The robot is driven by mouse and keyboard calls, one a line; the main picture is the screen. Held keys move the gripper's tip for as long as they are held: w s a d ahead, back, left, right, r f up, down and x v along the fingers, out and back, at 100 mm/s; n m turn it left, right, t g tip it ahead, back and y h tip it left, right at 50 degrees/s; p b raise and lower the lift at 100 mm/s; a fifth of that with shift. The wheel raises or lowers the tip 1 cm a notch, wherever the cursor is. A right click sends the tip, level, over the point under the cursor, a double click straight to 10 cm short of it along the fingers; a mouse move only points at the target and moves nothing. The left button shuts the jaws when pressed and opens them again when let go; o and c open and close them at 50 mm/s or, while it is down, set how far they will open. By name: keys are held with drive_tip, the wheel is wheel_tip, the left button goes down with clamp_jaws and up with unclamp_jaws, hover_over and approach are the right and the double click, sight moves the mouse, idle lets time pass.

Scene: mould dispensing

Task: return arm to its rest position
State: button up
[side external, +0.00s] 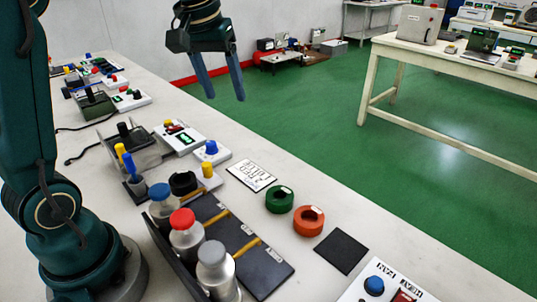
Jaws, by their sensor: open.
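My gripper (221,88) hangs at the top of the side external view, high above the far edge of the bench. Its two blue fingers point down and stand apart, with nothing between them. My arm's lower links rise at the left edge; the link joining them to the gripper is out of frame.
Three bottles with blue, red and grey caps (212,252) stand in a dark rack (262,272) on the bench (310,258). A green ring (279,199), an orange ring (309,220), a black square pad (341,250) and a printed card (251,176) lie nearby. Several button boxes line the bench.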

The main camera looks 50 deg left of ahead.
drive_tip(key=s+d+r+m+t, duration=0.2)
drive_tip(key=s+d+m, duration=0.1)
drive_tip(key=s+d, duration=0.45)
drive_tip(key=s+d+f+m+h, duration=0.1)
drive_tip(key=s+d+f+m, duration=0.1)
drive_tip(key=s+f, duration=0.5)
drive_tip(key=shift+s+f+m, duration=0.15)
drive_tip(key=shift+s+m, duration=0.35)
